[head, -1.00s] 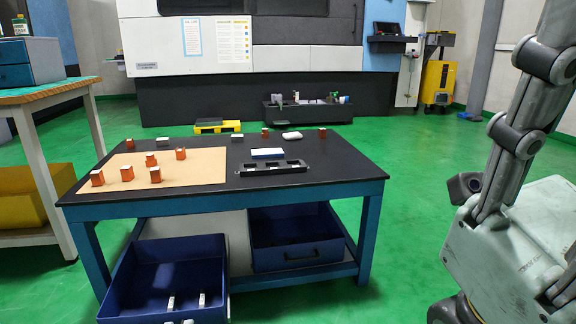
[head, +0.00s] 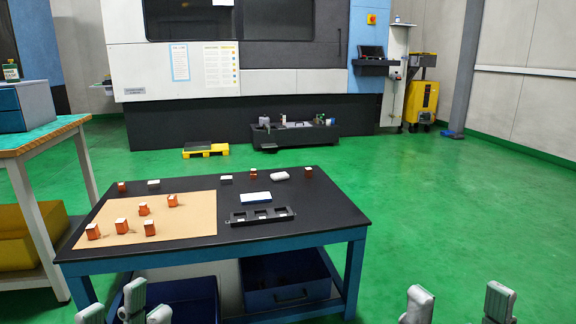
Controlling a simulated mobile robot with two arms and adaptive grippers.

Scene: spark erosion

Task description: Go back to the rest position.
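My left gripper (head: 118,308) shows at the bottom left edge as pale grey fingertips with gaps between them. It overlaps the front of the dark blue bin under the table in the picture. It looks open, and nothing shows between its tips. My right gripper (head: 458,306) shows at the bottom right edge as two pale fingertips well apart, with only green floor between them. It is open and empty. The rest of both grippers and the arms are out of the frame.
The black table (head: 325,210) with blue legs bears a tan mat (head: 185,224) with several orange blocks, a black slotted tray (head: 262,216) and a white-and-blue block (head: 257,198). A blue bin (head: 290,295) sits below. Green floor on the right is clear.

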